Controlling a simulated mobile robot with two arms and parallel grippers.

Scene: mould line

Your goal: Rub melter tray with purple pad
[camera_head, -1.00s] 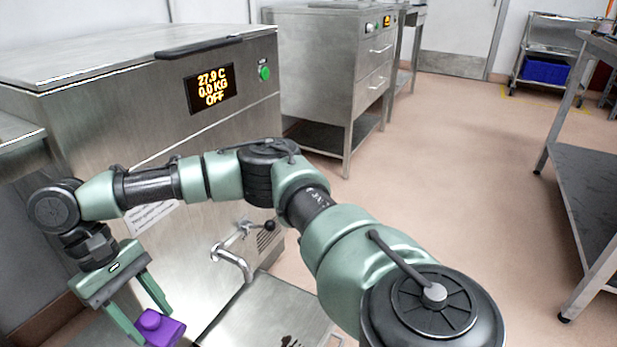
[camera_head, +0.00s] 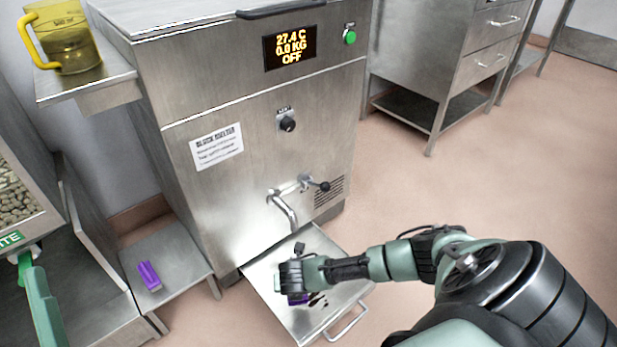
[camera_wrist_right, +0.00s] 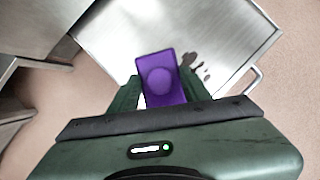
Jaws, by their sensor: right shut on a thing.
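The melter tray (camera_head: 262,272) is a flat metal tray with a bar handle, sticking out low at the front of the melter below its spout. Dark stains (camera_head: 318,298) lie on it and also show in the wrist view (camera_wrist_right: 192,62). My right gripper (camera_head: 294,299) points down over the tray. It is shut on the purple pad (camera_wrist_right: 160,85), which has a round knob between the fingers. In the head view the pad is mostly hidden by the gripper; I cannot tell whether it touches the tray. My left gripper is not in view.
The melter (camera_head: 240,110) stands behind the tray, its spout (camera_head: 285,212) overhanging the tray's back. Another purple object (camera_head: 149,275) lies on a low metal stand (camera_head: 180,255). A yellow jug (camera_head: 70,40) is on a shelf. A green handle (camera_head: 40,305) is lower left. Floor right is open.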

